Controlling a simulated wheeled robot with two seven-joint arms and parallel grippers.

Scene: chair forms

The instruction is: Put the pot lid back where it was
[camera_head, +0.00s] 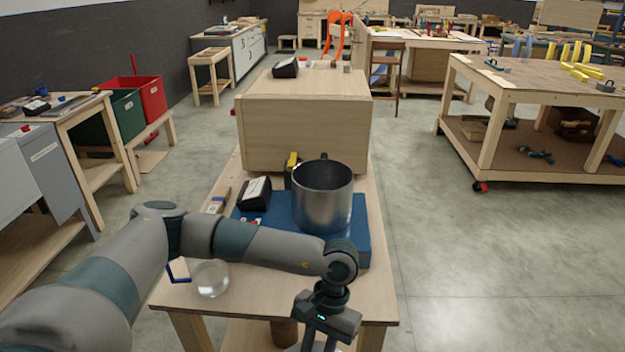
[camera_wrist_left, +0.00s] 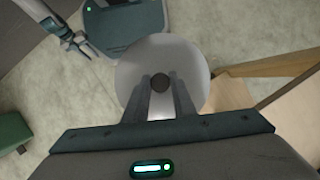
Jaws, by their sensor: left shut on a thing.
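The pot (camera_head: 322,205) is a metal cylinder with an open top, standing upright on a blue slab on the wooden table. My left gripper (camera_head: 318,340) is low in front of the table's near edge, apart from the pot. The left wrist view shows the round, pale lid (camera_wrist_left: 135,75) with a dark knob (camera_wrist_left: 160,83) between the left fingers, which are shut on it. In the head view the lid is mostly cut off at the bottom edge. My right gripper (camera_wrist_left: 78,45) shows small in the left wrist view, its fingers apart and empty.
A clear round glass thing (camera_head: 210,279) stands at the near left of the table (camera_head: 372,308). A large wooden box (camera_head: 305,128) blocks the table's far end. Open floor lies to the right.

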